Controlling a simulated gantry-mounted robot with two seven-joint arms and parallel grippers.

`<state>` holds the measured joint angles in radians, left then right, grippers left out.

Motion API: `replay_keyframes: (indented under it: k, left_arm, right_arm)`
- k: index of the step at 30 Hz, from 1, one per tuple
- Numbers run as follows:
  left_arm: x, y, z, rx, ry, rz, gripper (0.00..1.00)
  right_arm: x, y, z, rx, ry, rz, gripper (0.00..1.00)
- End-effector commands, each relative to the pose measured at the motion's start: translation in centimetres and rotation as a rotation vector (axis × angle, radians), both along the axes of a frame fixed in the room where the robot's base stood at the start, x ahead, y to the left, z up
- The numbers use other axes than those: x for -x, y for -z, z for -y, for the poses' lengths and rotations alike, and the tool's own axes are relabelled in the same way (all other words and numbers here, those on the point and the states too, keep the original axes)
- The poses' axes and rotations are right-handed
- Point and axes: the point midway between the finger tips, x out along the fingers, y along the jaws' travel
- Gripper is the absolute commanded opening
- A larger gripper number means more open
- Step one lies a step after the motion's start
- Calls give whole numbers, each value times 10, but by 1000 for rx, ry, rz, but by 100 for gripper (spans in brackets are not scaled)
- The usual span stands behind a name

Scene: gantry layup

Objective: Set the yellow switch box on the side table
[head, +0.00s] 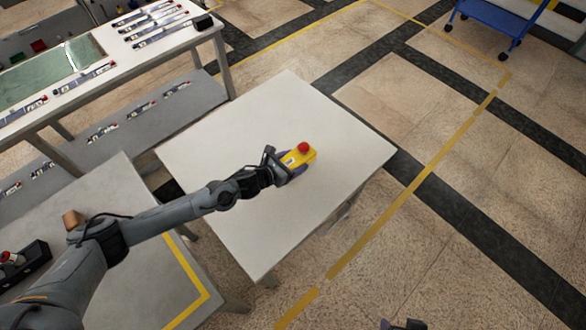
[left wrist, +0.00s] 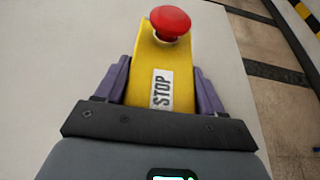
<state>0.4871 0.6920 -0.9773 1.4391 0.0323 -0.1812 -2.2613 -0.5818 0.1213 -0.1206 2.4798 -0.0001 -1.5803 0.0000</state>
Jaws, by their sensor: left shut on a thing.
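The yellow switch box (head: 298,157) has a red mushroom button on top and a STOP label, which shows in the left wrist view (left wrist: 166,75). My left gripper (head: 291,163) is shut on it, with a purple finger on each side. The box is over the right part of the white side table (head: 235,115). I cannot tell whether its underside touches the tabletop. At the bottom edge of the head view, a small dark part that looks like my right gripper (head: 403,324) just shows, too little to tell its state.
The side table is otherwise bare. A grey bench (head: 130,215) with yellow tape and a dark tray (head: 22,268) is at the lower left. A white workbench (head: 110,75) with several parts stands at the upper left. A blue cart (head: 500,18) is at the upper right.

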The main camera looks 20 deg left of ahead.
Motion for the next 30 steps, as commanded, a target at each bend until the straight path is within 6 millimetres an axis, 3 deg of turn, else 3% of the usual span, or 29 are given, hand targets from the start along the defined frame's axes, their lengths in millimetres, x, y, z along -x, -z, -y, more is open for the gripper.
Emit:
replay_keyframes:
  k: [5,12,25,26,30]
  left_arm:
    - [-1,10,0,2,1,0,25]
    - [-1,38,0,3,-1,1,25]
    - [-1,44,0,1,0,2,25]
    - [0,44,0,0,0,1,70]
    - [0,43,0,0,0,1,91]
  right_arm:
    - [0,3,0,0,0,1,70]
    - [-1,10,0,0,1,2,70]
    - [-1,14,0,-1,1,2,70]
    - [-1,13,0,-1,1,2,70]
    - [-1,13,0,-1,1,2,70]
